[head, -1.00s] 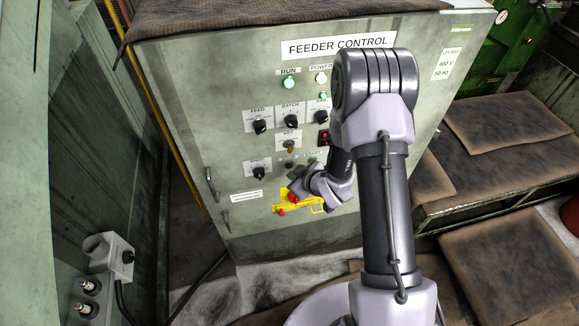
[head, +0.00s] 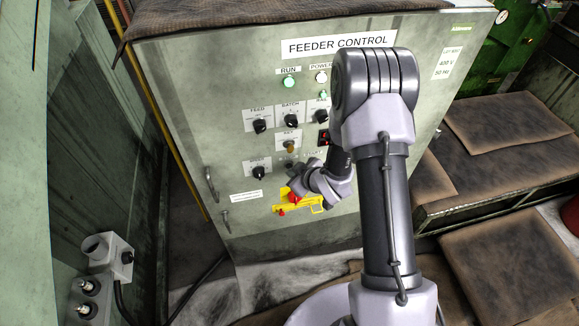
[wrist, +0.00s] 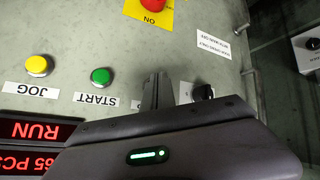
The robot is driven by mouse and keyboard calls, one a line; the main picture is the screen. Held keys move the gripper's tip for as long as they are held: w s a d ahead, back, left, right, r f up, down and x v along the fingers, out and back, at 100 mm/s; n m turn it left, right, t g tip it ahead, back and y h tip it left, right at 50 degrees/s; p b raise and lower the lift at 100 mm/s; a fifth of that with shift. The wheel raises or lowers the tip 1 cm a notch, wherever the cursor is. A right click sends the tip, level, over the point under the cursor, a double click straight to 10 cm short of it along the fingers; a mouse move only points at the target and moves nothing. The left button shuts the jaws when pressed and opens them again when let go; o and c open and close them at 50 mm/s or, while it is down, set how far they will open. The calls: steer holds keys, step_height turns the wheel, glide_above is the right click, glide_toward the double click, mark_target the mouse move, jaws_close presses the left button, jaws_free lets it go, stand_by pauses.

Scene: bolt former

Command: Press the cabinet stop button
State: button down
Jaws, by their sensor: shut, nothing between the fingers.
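The red stop button (head: 293,197) sits on a yellow plate (head: 312,203) low on the front of the grey feeder control cabinet (head: 190,110). In the wrist view the red button (wrist: 153,4) is cut off by the top edge, with its yellow plate (wrist: 150,20) around it. My gripper (head: 292,172) is shut and empty, just above the red button in the head view. In the wrist view the closed fingers (wrist: 155,88) lie against the panel picture, apart from the red button. Whether they touch the panel I cannot tell.
A green START button (wrist: 101,76) and a yellow JOG button (wrist: 39,66) are close to my fingers. A black knob (wrist: 203,92) is beside them. A red RUN display (wrist: 35,130) is at lower left. Brown-covered benches (head: 500,125) stand right of the cabinet.

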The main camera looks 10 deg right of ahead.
steer(key=shift+w, duration=0.4)
stand_by(0.5)
steer(key=shift+s+b, duration=0.55)
steer(key=shift+s, duration=0.25)
steer(key=shift+s, duration=0.1)
steer(key=s+b, duration=0.2)
steer(key=s, duration=0.2)
steer(key=shift+s, duration=0.4)
stand_by(0.3)
